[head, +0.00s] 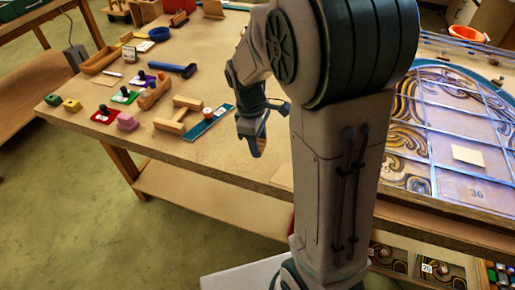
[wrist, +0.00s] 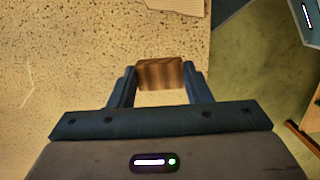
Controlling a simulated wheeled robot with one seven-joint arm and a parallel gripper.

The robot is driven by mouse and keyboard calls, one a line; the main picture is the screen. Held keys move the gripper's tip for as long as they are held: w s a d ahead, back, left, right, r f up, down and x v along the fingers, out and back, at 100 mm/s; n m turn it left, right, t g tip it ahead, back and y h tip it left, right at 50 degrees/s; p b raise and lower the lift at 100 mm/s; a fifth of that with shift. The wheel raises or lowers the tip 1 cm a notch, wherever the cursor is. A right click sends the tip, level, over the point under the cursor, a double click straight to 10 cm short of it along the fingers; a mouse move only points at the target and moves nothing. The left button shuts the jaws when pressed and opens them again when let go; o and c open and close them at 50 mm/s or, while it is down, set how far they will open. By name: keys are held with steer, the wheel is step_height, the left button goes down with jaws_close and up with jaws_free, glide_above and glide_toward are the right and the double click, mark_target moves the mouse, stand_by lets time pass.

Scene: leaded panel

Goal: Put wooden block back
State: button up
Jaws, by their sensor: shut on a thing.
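My gripper (wrist: 160,84) is shut on a small brown wooden block (wrist: 160,73), which sits crosswise between the two fingertips in the wrist view. In the head view my gripper (head: 257,138) hangs at the front edge of the workbench (head: 225,165), right of the loose tools. The block is hard to make out there. The wrist view shows the speckled bench top (wrist: 60,60) below on the left and green floor on the right. I cannot tell the gap between block and bench.
The leaded panel (head: 455,125) lies at right, behind my arm. Bare bench lies along the front edge.

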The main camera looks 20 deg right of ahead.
steer(key=shift+w+a+f, duration=0.1)
steer(key=shift+w+f, duration=0.05)
steer(key=shift+f, duration=2)
steer(key=shift+f, duration=0.15)
steer(key=o, duration=1)
